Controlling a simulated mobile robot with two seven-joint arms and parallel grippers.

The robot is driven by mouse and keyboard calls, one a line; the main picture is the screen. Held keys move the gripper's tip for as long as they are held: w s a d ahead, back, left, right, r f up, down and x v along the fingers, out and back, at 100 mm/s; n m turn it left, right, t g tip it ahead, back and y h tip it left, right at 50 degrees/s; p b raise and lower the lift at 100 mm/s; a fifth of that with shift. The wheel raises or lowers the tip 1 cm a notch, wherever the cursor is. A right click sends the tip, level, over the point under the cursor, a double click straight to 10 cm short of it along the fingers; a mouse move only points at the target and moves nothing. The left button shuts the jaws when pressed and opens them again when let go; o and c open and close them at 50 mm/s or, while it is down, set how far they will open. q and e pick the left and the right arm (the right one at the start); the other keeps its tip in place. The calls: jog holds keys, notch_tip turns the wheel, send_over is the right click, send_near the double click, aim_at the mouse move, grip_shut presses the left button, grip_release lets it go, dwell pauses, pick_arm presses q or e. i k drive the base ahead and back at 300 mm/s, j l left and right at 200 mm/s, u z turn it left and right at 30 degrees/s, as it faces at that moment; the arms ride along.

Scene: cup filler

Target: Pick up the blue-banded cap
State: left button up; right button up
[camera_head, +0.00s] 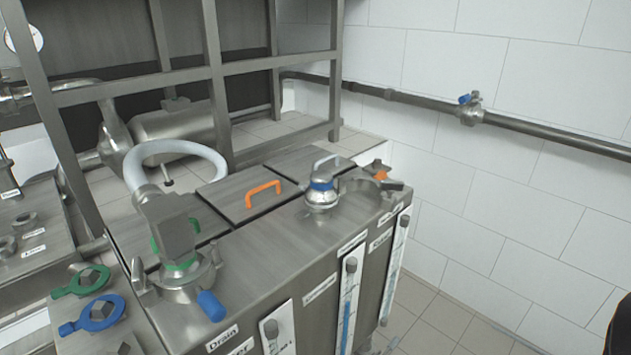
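Neither of my grippers shows in the head view. A dark shape cut off at the lower right edge may be part of my arm, but I cannot tell.
A steel clamp ring (372,190) stands just right of the cap. An orange handle (264,192) on a lid is to its left. The space above the cap looks clear.

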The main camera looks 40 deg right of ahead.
aim_at(321, 191)
jog(key=i+j+z, duration=0.2)
jog(key=i+j, duration=0.15)
jog(key=i+j+z, duration=0.25)
jog(key=j, duration=0.3)
